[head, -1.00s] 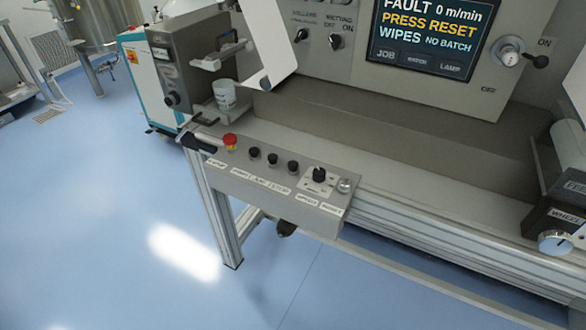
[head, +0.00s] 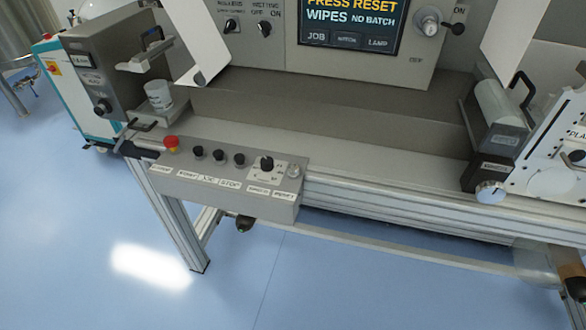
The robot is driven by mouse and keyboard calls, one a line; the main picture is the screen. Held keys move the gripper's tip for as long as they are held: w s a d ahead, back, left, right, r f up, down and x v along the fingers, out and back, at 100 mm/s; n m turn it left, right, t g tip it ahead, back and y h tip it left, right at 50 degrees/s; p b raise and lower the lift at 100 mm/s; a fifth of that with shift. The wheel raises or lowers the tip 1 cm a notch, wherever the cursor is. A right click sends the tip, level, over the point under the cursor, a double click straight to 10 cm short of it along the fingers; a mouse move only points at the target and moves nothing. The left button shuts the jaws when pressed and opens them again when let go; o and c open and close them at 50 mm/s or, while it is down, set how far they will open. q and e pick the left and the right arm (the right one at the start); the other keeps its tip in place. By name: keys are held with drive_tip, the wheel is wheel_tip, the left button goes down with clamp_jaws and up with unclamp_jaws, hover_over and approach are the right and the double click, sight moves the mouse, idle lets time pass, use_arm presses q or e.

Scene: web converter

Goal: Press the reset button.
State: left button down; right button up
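A grey control box (head: 222,199) is fixed along the front of the machine. At its right end is a small round pale button (head: 294,171), above a label (head: 284,196) that seems to read RESET. Neither of my grippers is in the head view, and nothing covers the control box.
A white cup (head: 158,95) stands on a ledge at the left. A white web (head: 198,40) hangs beside the panel. A dial (head: 490,191) and a roll (head: 497,102) are at the right. Blue floor (head: 330,290) in front of the machine is clear.

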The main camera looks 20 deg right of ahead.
clamp_jaws()
idle(0.4)
idle(1.0)
